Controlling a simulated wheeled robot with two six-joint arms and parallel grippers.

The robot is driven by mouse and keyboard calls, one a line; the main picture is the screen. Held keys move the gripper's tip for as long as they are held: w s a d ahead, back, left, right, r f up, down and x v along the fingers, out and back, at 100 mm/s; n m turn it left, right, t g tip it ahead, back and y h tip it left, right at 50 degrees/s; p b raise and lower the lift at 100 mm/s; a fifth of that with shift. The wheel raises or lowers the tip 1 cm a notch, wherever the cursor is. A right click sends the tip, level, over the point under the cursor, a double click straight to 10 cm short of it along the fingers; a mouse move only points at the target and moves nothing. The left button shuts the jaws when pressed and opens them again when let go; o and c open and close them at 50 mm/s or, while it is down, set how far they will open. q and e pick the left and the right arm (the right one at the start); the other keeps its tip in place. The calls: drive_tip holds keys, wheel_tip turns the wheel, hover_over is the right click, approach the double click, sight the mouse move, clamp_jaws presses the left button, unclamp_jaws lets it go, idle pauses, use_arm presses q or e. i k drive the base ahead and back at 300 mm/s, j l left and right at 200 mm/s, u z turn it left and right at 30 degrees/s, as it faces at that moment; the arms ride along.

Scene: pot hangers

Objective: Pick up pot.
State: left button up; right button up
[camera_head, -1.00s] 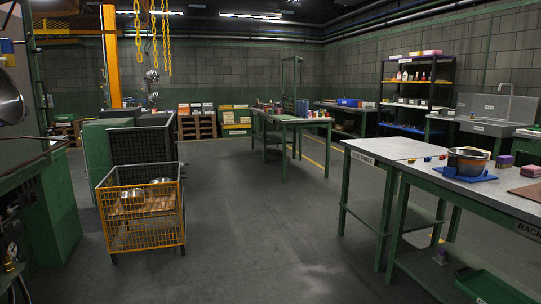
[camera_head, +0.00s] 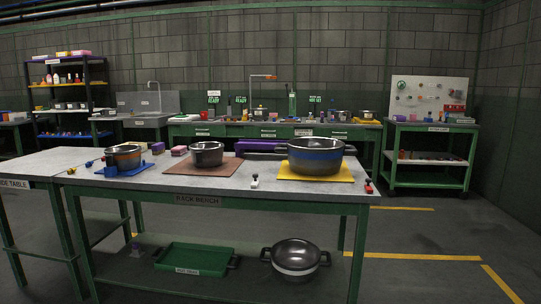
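Several pots show in the head view. A large dark pot with a blue band (camera_head: 315,157) stands on a yellow mat (camera_head: 340,176) at the right of the near bench. A smaller dark pot (camera_head: 206,154) stands on a brown mat (camera_head: 188,167) in the middle. A pot with an orange band (camera_head: 124,157) stands on a blue mat (camera_head: 108,171) at the left. Another dark pot with a light band (camera_head: 296,257) rests on the lower shelf. Which pot the task means, I cannot tell. Neither of my grippers is in view.
A green cart (camera_head: 434,150) stands at the back right. The floor right of the bench is clear.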

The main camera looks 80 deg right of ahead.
sight(206, 154)
drive_tip(key=z, duration=2.2)
